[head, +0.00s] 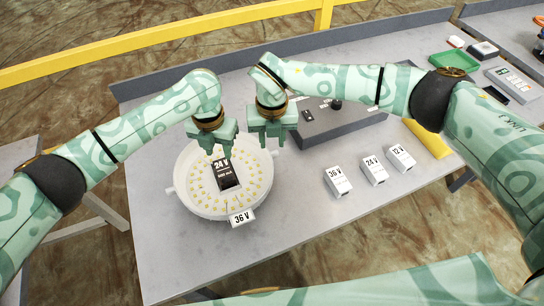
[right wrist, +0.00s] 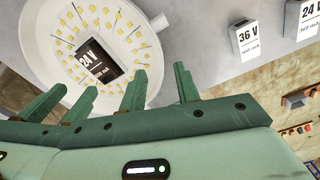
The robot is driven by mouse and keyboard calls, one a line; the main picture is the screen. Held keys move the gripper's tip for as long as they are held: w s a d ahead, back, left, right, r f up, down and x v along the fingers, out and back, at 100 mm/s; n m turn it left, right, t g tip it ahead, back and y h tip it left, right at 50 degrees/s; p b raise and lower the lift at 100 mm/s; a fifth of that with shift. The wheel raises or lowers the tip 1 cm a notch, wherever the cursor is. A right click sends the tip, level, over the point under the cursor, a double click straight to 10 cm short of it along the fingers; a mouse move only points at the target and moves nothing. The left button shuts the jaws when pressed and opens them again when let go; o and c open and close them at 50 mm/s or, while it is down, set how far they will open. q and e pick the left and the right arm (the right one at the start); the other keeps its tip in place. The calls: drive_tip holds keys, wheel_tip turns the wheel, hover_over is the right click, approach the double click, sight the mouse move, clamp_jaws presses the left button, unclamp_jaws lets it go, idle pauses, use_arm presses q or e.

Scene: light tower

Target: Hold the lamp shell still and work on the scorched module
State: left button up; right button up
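The lamp shell (head: 180,197) is a white round dish lined with small yellow lights, on the grey table. It also shows in the right wrist view (right wrist: 28,62). A black-and-white module (head: 229,181) marked 24 V sits in its middle; no clear scorch shows. My left gripper (head: 217,151) is open, above the shell's far part behind the module; contact cannot be told. My right gripper (head: 267,143) is open and empty, beside the shell's far right rim. Several green fingers show in the wrist view.
White modules marked 36 V (head: 338,182), 24 V (head: 374,170) and 12 V (head: 401,158) stand right of the shell. A dark grey box (head: 340,127) lies behind them. A green tray (head: 455,64) is at the far right. The table front is clear.

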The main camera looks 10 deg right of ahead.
sight(272, 161)
wheel_tip(272, 161, down, 12)
drive_tip(key=shift+r, duration=0.2)
clamp_jaws()
idle(2.3)
